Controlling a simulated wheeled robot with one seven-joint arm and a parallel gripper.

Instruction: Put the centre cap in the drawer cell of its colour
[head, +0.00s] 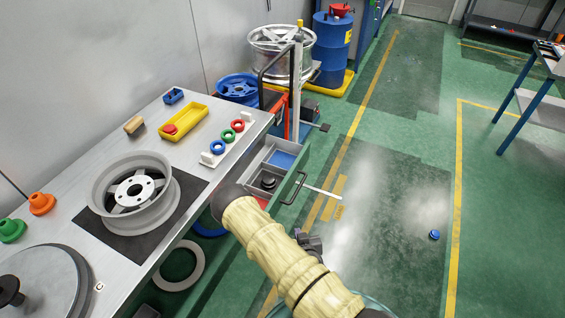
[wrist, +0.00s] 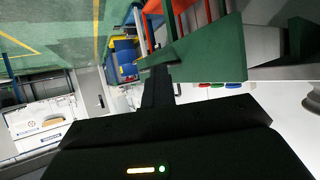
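The open drawer (head: 254,160) juts from the bench's right side. It has a blue cell (head: 283,159), a grey cell with a dark round part (head: 268,182) in it, and a partly hidden red cell (head: 262,202). A small round blue piece (head: 434,235) lies on the floor at right. A red round piece (head: 170,128) sits in the yellow tray (head: 196,112). I cannot tell which is the centre cap. My gripper is mostly hidden behind my sleeved arm in the head view.
The drawer handle (head: 293,188) projects into the aisle. A silver wheel (head: 136,190) lies on a dark mat on the bench. Blue, green and red rings (head: 228,135) stand at the bench's edge. A trolley (head: 290,100) stands beyond the drawer. The floor to the right is mostly clear.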

